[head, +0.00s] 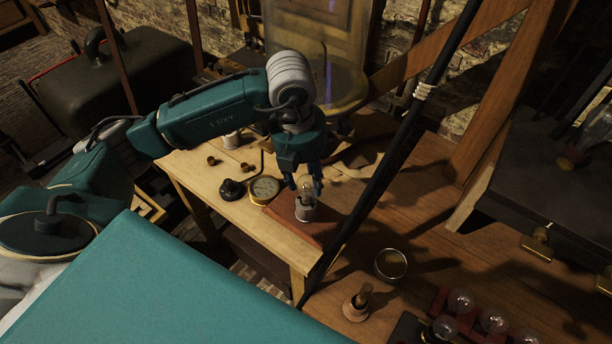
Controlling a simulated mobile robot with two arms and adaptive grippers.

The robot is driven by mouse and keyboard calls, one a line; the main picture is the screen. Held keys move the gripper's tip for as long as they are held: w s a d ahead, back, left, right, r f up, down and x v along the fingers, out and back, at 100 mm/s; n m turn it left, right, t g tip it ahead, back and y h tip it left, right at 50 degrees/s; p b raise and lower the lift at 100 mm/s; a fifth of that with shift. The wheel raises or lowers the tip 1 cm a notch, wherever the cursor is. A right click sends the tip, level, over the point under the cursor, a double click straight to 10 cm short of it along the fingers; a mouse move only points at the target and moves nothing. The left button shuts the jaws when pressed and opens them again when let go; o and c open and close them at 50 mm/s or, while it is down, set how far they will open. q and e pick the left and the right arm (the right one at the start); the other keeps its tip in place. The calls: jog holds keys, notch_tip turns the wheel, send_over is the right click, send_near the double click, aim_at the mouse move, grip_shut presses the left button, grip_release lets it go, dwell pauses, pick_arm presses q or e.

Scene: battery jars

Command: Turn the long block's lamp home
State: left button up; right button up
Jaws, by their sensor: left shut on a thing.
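The long block (318,233) is a reddish-brown wooden block lying on the light wooden table. A small clear lamp (306,192) stands upright in a pale round socket (305,212) on the block. My left gripper (306,187) points down from above, its fingers shut on the lamp's glass. The fingers hide part of the lamp, and I cannot tell how deep its base sits in the socket. My right gripper is not in view.
A round brass-rimmed dial (265,188) and a black knobbed piece (231,189) stand left of the block. Small brass pieces (212,161) lie behind them. A dark slanted pole (390,160) crosses right of the block. A ring (391,264) and red-based bulbs (461,301) are at lower right.

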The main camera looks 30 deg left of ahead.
pick_arm(q)
jog(key=shift+f+m+b, duration=0.1)
jog(key=shift+m+b, duration=0.4)
jog(key=shift+b, duration=0.1)
jog(key=shift+s+a+m+h+b, duration=0.1)
jog(key=shift+m+h+b, duration=0.1)
jog(key=shift+m+b, duration=0.85)
jog(key=shift+a+m+h+b, duration=0.1)
jog(key=shift+m+h+b, duration=0.1)
jog(key=shift+m+b, duration=0.85)
jog(key=shift+m, duration=0.6)
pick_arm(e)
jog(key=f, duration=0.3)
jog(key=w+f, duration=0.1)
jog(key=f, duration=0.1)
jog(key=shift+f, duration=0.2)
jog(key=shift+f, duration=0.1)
pick_arm(q)
jog(key=shift+m+b, duration=0.55)
jog(key=shift+m, duration=0.15)
jog(key=m+g+b, duration=0.1)
jog(key=m+b, duration=0.1)
jog(key=m, duration=0.2)
jog(key=shift+h, duration=0.4)
jog(key=shift+a+m, duration=0.1)
jog(key=shift+m, duration=0.4)
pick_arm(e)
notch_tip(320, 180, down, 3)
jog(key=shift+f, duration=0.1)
